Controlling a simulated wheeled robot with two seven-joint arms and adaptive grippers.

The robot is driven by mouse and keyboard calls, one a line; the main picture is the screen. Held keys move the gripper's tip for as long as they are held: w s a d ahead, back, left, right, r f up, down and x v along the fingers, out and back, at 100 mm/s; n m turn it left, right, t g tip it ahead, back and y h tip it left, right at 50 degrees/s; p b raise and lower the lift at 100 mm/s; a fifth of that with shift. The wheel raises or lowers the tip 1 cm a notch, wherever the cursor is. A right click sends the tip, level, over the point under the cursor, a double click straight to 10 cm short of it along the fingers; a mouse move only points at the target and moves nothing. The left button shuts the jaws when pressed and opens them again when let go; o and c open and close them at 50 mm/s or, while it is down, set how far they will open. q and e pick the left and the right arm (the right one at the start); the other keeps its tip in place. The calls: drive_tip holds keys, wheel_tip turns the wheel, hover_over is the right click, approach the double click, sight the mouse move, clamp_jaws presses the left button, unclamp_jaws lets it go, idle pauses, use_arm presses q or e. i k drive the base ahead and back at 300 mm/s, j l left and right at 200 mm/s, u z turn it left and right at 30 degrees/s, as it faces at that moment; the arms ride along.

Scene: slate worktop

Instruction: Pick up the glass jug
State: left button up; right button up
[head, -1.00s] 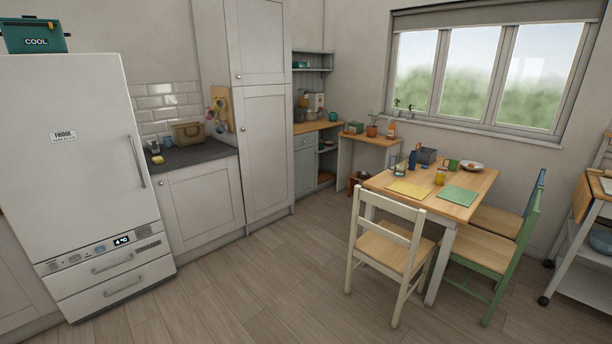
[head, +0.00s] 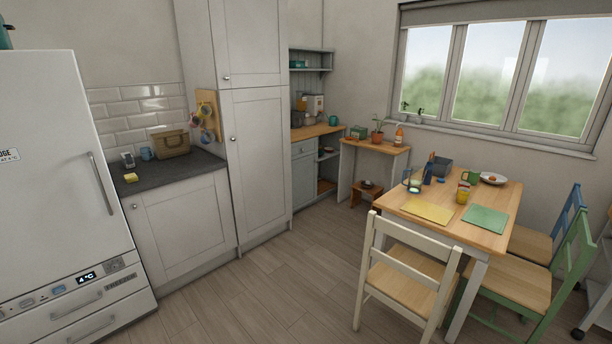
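I cannot make out a glass jug for certain in the head view. The slate worktop (head: 190,170) is at the left, between the fridge and a tall cupboard. On it are a brown basket (head: 172,144), a blue mug (head: 147,153), a small grey and white device (head: 128,160) and a yellow sponge-like block (head: 131,177). A small clear glass vessel (head: 414,185) stands on the dining table, too small to identify. Neither of my grippers is in view.
The white fridge (head: 58,170) stands at left. The dining table (head: 400,212) has a cream chair (head: 408,270) before it and a green chair (head: 525,285) at its right. Bare wooden floor (head: 270,290) lies between the cupboards and the cream chair.

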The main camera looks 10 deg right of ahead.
sight(417, 175)
drive_tip(key=i, duration=1.95)
drive_tip(key=i+j+z, duration=0.1)
drive_tip(key=i+z, duration=0.15)
drive_tip(key=i, duration=0.3)
drive_tip(key=i+j+z, duration=0.3)
drive_tip(key=i, duration=0.25)
drive_tip(key=i+j+z, duration=0.25)
drive_tip(key=i, duration=0.25)
